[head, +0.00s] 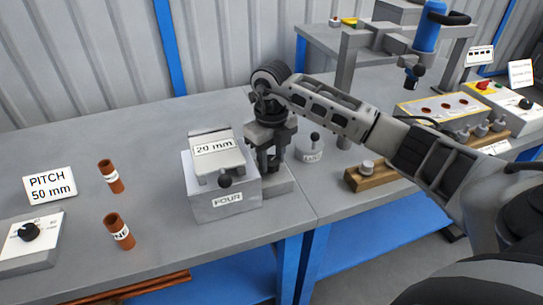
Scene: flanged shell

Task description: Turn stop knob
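A black dial knob (29,231) sits on a light grey box (30,258) at the far left of the head view. Another dark knob (225,178) is on the front of a grey block labelled FOUR (224,203), under a 20 mm plate (215,158). I cannot tell which one is the stop knob. My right gripper (268,165) points down just right of and behind the block; whether it touches the block is unclear. Its fingertips are partly hidden, so open or shut does not show. My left gripper is out of view.
A PITCH 50 mm sign (50,186) is behind the dial. A round pot (309,148), a wooden block (370,175) and a control box (507,108) are to the right.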

